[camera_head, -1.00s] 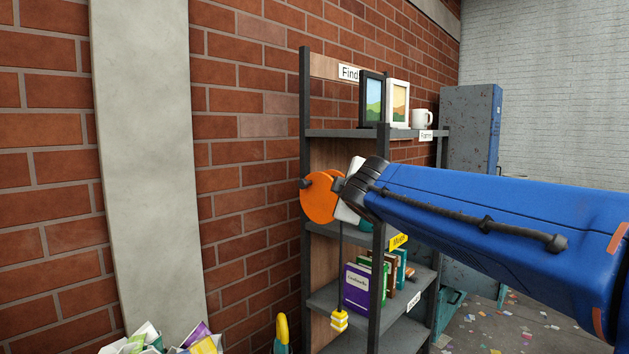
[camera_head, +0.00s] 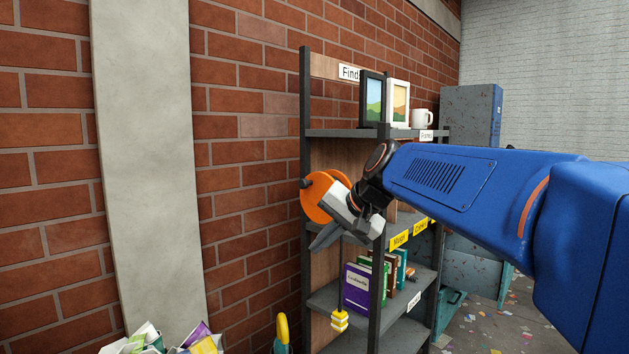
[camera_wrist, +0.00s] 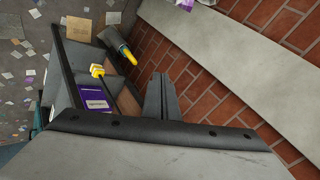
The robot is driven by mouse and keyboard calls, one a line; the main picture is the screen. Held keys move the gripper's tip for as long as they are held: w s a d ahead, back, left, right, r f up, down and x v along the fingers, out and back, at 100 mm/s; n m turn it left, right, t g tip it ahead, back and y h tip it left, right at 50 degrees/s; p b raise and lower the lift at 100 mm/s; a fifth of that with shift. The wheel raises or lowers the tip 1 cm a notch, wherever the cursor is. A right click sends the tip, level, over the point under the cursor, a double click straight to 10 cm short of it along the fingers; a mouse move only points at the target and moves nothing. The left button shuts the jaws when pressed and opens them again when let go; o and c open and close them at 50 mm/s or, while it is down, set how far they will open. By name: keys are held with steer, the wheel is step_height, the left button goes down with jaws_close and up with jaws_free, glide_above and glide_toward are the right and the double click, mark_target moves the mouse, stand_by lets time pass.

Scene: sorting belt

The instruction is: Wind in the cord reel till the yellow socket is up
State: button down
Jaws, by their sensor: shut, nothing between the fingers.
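The orange cord reel (camera_head: 317,202) is mounted at the shelf unit's left side, with a small dark knob (camera_head: 305,183) at its left edge. My gripper (camera_head: 322,241) is shut and empty, its fingers pointing down and left, just below the reel in the picture. My gripper's wrist hides the reel's right part. The yellow socket (camera_head: 340,321) hangs low on a dark cord, beside the lower shelf. In the wrist view the shut fingers (camera_wrist: 160,80) hold nothing, and the yellow socket (camera_wrist: 97,71) is to their left; the reel is not visible there.
The shelf unit (camera_head: 305,110) holds picture frames (camera_head: 398,103), a white mug (camera_head: 422,118) and several books (camera_head: 357,286). A brick wall (camera_head: 240,220) and grey pillar (camera_head: 145,160) stand left. A yellow-topped object (camera_head: 282,328) stands low near the shelf.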

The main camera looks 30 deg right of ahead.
mark_target(308, 182)
steer(key=w+d+r+m+t, duration=0.2)
steer(key=w+d+r+m, duration=0.1)
steer(key=w+d+r, duration=0.4)
steer(key=w+d+r+m+t, duration=0.25)
steer(key=w+d+r, duration=0.25)
steer(key=d+r, duration=0.3)
steer(key=shift+g, duration=0.25)
steer(key=x, duration=0.4)
steer(key=a+x, duration=0.1)
steer(key=x, duration=0.8)
steer(key=shift+a+r, duration=0.3)
steer(key=shift+r, duration=0.1)
